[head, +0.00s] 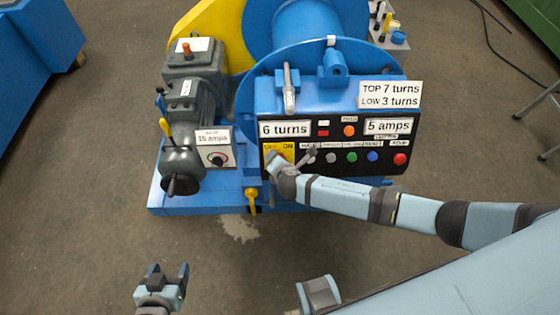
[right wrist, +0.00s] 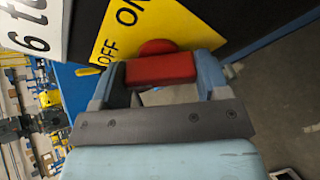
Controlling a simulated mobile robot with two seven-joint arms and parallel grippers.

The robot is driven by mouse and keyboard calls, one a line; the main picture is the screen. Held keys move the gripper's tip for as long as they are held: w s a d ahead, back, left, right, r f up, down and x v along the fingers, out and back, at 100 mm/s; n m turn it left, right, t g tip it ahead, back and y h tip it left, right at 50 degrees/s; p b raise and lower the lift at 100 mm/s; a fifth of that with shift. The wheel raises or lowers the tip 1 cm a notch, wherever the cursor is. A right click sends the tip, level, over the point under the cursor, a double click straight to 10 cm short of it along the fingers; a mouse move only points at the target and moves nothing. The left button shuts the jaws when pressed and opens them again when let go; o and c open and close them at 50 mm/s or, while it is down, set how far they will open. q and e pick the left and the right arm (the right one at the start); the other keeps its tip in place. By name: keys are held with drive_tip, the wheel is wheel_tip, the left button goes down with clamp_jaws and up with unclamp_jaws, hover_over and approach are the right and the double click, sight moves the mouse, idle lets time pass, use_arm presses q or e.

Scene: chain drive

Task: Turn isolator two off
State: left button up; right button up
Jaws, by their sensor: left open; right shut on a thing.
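A yellow isolator plate (head: 286,147) marked OFF and ON sits at the left end of the black control panel. In the right wrist view the plate (right wrist: 168,25) shows both words, and a red isolator handle (right wrist: 160,69) stands out from it. My right gripper (right wrist: 160,74) is shut on this handle, one finger at each end. In the head view my right gripper (head: 276,161) covers the handle. I cannot tell which word the handle points to, and I see no isolator number. My left gripper (head: 168,271) is open and empty, low over the floor.
Beside the plate are a silver lever (head: 308,156), several coloured buttons (head: 352,157) and a red button (head: 400,159). A box with a rotary knob (head: 217,159) and a grey motor (head: 190,100) stand left. A yellow-handled part (head: 252,199) hangs below.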

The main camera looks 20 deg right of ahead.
drive_tip(key=shift+s, duration=0.1)
drive_tip(key=o, duration=0.9)
drive_tip(key=shift+o, duration=0.2)
drive_tip(key=p+v, duration=0.1)
drive_tip(key=v, duration=1.2)
drive_tip(key=shift+s+r, duration=0.25)
